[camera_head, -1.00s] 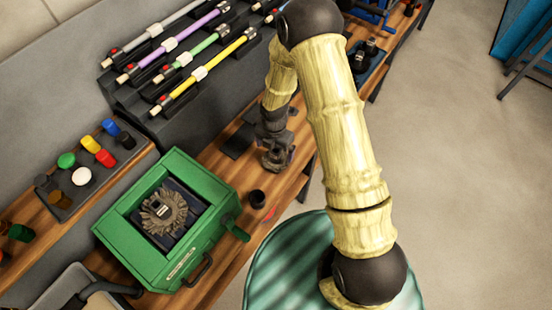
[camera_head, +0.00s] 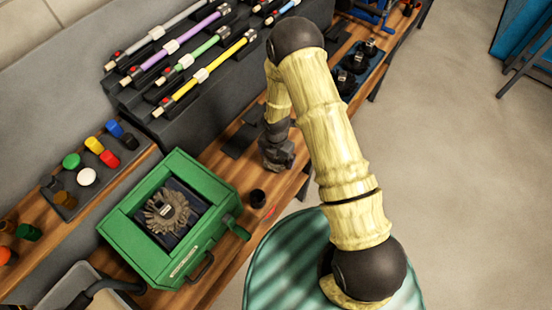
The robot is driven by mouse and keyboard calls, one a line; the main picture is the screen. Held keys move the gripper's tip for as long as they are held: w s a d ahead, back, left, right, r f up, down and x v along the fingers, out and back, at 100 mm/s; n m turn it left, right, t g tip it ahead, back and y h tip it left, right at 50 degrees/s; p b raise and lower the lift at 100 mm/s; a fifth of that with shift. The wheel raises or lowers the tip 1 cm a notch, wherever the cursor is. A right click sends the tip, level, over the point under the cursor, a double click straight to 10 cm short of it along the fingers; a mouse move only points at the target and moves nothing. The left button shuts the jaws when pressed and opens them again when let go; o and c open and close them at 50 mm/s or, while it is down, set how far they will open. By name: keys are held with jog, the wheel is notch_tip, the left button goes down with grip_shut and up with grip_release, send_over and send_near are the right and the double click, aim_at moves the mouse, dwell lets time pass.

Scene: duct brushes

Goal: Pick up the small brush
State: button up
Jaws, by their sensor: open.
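Several dark round brushes (camera_head: 357,62) stand on a blue tray on the bench at the upper right, partly beside my arm. I cannot tell for sure which is the small brush. Another round brush (camera_head: 167,211), grey-brown and bristly, sits in the open green box (camera_head: 122,233) at the lower left. My gripper (camera_head: 276,160) is above the wooden bench, between the green box and the blue tray and apart from both. It is open and seems empty; its fingers are dark and hard to make out.
A dark rack (camera_head: 150,112) holds several coloured rods behind the bench. A small black cup (camera_head: 257,196) stands between my gripper and the green box. Coloured caps (camera_head: 95,145) sit on a shelf at the left. Open floor (camera_head: 450,170) lies right of the bench.

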jog(key=c, duration=1.2)
jog(key=shift+c, duration=0.2)
notch_tip(320, 180, up, 10)
jog(key=shift+r+b, duration=0.1)
jog(key=shift+b, duration=1.05)
